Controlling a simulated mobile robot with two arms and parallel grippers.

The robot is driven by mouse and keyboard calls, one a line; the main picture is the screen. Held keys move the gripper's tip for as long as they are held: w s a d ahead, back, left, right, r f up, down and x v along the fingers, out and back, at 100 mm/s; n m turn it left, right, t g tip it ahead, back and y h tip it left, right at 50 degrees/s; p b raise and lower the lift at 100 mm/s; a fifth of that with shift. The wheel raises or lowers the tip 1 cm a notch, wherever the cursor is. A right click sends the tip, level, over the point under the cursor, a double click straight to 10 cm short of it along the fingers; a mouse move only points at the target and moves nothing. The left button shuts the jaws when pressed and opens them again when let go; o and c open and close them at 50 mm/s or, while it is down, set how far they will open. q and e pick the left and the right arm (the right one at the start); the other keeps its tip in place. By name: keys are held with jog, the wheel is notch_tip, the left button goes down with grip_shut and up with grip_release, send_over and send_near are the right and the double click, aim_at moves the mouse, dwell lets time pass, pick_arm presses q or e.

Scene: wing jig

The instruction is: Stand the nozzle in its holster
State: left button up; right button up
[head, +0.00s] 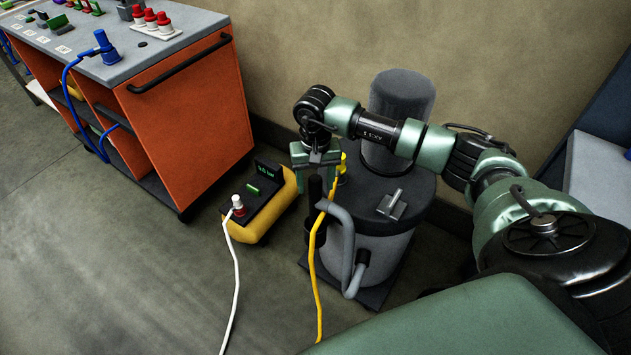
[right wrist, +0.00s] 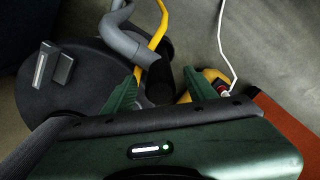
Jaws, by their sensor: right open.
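The nozzle (head: 316,190) is a dark tube with a grey hose (head: 347,235) joined to its side. It looks upright, its lower end in a dark cup-like holster (head: 310,236) on the side of the grey vacuum drum (head: 384,245); how deep it sits is hard to tell. My right gripper (head: 315,164) is open at the nozzle's top. In the right wrist view the nozzle (right wrist: 160,85) shows between the two green fingers, with gaps beside it. The holster is hard to make out there. My left gripper is not in view.
A yellow cable (head: 313,270) hangs close by the nozzle and hose. A yellow compressor-like unit (head: 262,207) with a white cable (head: 236,280) stands to the left. An orange workbench (head: 195,115) is further left. Floor in front is clear apart from cables.

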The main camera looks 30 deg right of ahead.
notch_tip(320, 180, up, 8)
jog(key=shift+f+b, duration=0.1)
jog(key=shift+b, duration=0.45)
dwell(0.3)
